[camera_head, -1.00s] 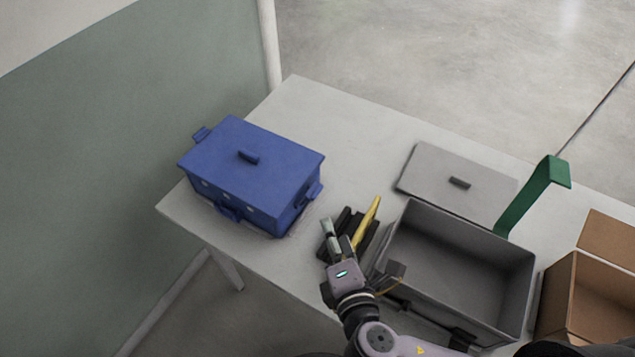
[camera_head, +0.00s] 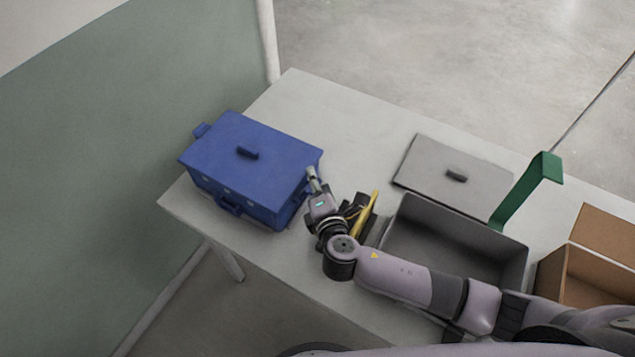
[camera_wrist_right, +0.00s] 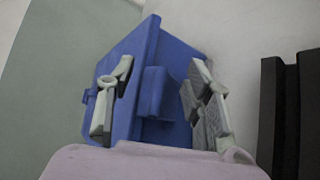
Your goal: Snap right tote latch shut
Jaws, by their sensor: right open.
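The blue tote (camera_head: 215,188) stands at the left end of the table with its lid on. My right gripper (camera_head: 312,179) is beside the tote's right side, where it partly hides the right latch. In the right wrist view the tote (camera_wrist_right: 128,60) fills the middle, and the blue right latch (camera_wrist_right: 153,92) stands out from its wall between the fingers. The right gripper (camera_wrist_right: 157,98) is open there, one finger on each side of the latch. I cannot tell whether a finger touches it. My left gripper is not in view.
Right of my gripper are dark items and a yellow tool (camera_head: 367,213). Further right are an open grey bin (camera_head: 462,235), its grey lid (camera_head: 430,165), a green upright piece (camera_head: 527,190) and a cardboard box (camera_head: 590,275). The table (camera_head: 340,125) is clear behind the tote.

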